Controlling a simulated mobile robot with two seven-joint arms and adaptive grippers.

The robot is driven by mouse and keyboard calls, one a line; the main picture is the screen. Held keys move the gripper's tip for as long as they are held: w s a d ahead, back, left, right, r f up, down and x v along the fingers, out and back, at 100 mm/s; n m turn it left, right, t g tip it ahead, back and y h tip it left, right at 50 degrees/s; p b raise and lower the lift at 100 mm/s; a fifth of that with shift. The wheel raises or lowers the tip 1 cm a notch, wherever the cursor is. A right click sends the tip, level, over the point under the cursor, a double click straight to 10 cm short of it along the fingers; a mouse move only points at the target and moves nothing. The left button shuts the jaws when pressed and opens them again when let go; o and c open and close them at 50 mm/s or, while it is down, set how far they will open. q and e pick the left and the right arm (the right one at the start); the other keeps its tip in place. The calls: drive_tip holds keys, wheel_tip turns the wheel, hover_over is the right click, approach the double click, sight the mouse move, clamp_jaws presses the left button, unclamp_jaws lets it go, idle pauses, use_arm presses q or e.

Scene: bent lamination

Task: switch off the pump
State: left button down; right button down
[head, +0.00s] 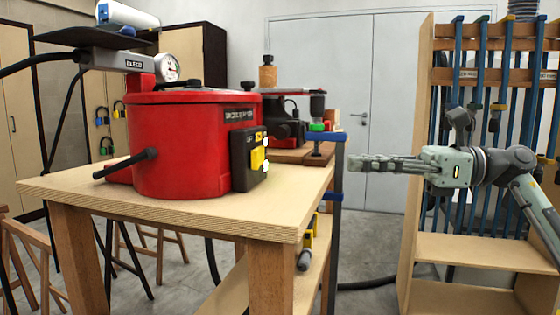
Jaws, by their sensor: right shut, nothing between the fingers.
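The red pump (182,145) stands on the wooden table, with a round gauge (167,68) at its top. On its right side is a dark switch box (247,157) with yellow and light-coloured parts; their setting is too small to read. My right gripper (356,163) reaches in from the right. It is shut and empty, its fingers pointing left, just beyond the table's right edge and apart from the switch box. My left gripper does not show.
The wooden table (90,185) has bare top in front of the pump. A blue clamp (338,180) stands at its right edge, near my right fingers. A wooden rack (420,150) with several blue clamps is at the right. Grey doors (370,60) are behind.

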sight(259, 161)
drive_tip(key=shift+a, duration=0.1)
